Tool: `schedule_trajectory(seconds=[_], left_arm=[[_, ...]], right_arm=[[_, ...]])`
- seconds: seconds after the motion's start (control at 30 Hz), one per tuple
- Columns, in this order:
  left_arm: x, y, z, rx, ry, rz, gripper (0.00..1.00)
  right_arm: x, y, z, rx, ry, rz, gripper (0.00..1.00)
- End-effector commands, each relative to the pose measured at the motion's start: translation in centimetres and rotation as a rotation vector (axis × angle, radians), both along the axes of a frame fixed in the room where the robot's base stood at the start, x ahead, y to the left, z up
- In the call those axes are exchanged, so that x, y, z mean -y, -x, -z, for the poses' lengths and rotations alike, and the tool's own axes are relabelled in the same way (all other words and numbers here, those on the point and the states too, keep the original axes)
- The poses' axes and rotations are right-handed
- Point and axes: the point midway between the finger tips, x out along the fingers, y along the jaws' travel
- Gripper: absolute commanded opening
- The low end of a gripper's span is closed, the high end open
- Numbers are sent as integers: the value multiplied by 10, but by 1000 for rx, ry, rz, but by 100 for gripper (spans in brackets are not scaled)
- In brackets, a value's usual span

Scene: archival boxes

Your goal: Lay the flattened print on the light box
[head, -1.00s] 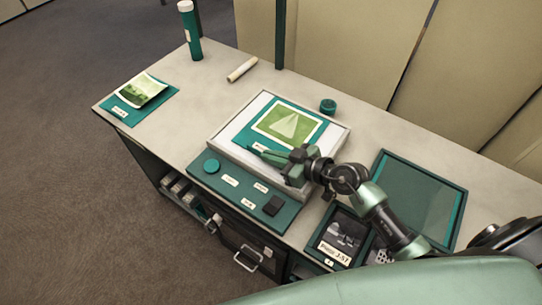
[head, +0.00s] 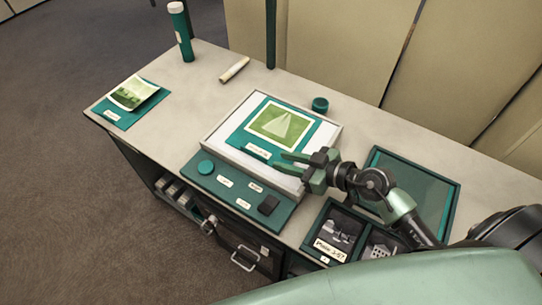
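A flat green print (head: 279,125) with a pale triangular shape and white border lies on a teal sheet (head: 240,138) with a label. Both lie on the white top of the light box (head: 222,126), turned slightly to its edges. My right gripper (head: 283,162) is open, its two green fingers apart near the front right edge of the teal sheet. Nothing shows between the fingers. I cannot tell whether the lower finger touches the light box. My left gripper is not in view.
A control panel (head: 228,188) with a round teal knob fronts the light box. A curled print (head: 133,92) lies on a teal mat at left. A tube (head: 181,32), a rolled paper (head: 234,70), a small teal jar (head: 320,104) and an empty teal tray (head: 415,185) stand around.

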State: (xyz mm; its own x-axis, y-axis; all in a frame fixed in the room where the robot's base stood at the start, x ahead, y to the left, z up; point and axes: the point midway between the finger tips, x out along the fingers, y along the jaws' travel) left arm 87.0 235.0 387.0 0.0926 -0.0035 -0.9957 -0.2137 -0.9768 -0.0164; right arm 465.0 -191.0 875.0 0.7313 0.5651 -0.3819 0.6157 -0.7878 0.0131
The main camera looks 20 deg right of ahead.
Motion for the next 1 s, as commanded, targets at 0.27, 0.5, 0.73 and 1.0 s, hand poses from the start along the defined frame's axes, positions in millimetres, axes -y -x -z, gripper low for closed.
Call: schedule_trajectory(seconds=[0.27,0.5,0.73,1.0], left_arm=[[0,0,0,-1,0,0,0],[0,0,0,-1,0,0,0],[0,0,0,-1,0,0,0],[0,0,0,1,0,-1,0]], right_arm=[[23,31,-15,0,1,0,25],[26,34,-18,0,0,-1,25],[26,34,-18,0,0,-1,25],[26,34,-18,0,0,-1,25]])
